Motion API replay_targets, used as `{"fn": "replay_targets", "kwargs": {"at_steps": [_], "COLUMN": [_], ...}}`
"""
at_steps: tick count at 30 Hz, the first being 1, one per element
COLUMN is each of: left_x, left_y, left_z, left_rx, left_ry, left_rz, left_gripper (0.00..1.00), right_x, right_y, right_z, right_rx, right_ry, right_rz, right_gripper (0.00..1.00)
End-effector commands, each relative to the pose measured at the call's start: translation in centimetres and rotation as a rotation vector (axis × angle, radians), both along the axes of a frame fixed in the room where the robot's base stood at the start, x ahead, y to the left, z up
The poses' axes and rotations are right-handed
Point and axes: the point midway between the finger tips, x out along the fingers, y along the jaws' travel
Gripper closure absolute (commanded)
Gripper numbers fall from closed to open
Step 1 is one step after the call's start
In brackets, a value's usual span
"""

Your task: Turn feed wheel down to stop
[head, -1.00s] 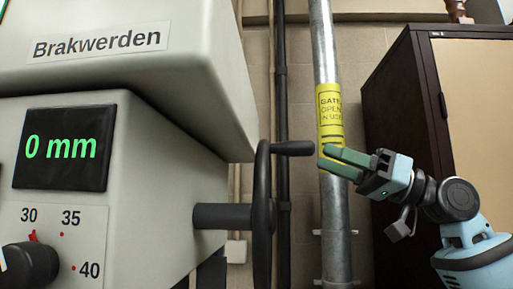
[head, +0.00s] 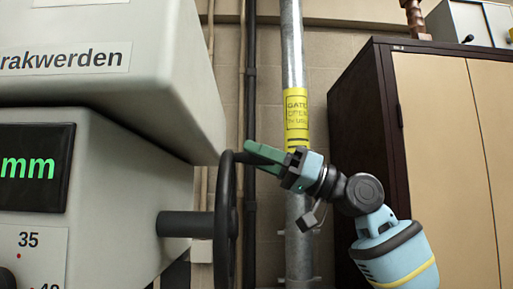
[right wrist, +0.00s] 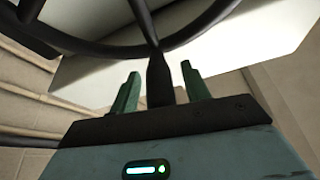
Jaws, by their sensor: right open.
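The feed wheel (head: 225,230) is a black handwheel, seen nearly edge-on in the head view. It sits on a dark shaft (head: 187,224) from the grey machine's side. Its crank handle sticks out to the right near the top of the rim, partly hidden by my right gripper (head: 262,152). The right wrist view shows the dark handle (right wrist: 159,80) between the two green fingers, with a gap on each side. My right gripper is open around the handle. The wheel's rim and spokes (right wrist: 205,22) show beyond it. My left gripper is not in view.
The grey machine (head: 110,165) fills the left, with a green-lettered display (head: 35,167) cut off by the frame edge. A metal pipe (head: 292,60) with a yellow label (head: 296,120) stands behind my gripper. A brown cabinet (head: 360,130) stands at the right.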

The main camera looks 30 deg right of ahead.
Motion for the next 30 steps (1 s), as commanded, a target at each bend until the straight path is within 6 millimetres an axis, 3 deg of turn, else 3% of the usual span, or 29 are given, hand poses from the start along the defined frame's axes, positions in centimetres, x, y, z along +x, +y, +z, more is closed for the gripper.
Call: {"fn": "replay_targets", "kwargs": {"at_steps": [13, 23, 30], "left_x": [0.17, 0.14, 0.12], "left_y": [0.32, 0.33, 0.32], "left_z": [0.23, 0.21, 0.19], "left_rx": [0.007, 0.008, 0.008], "left_ry": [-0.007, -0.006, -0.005], "left_rz": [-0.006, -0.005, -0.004], "left_gripper": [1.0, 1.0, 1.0], "right_x": [0.67, 0.66, 0.65], "right_y": [0.86, 0.83, 0.82], "right_z": [0.27, 0.28, 0.29], "right_rx": [-0.001, -0.001, -0.001], "right_ry": [0.002, 0.002, 0.0], "right_rz": [0.0, 0.0, 0.0], "right_gripper": [0.55, 0.98, 1.0]}}
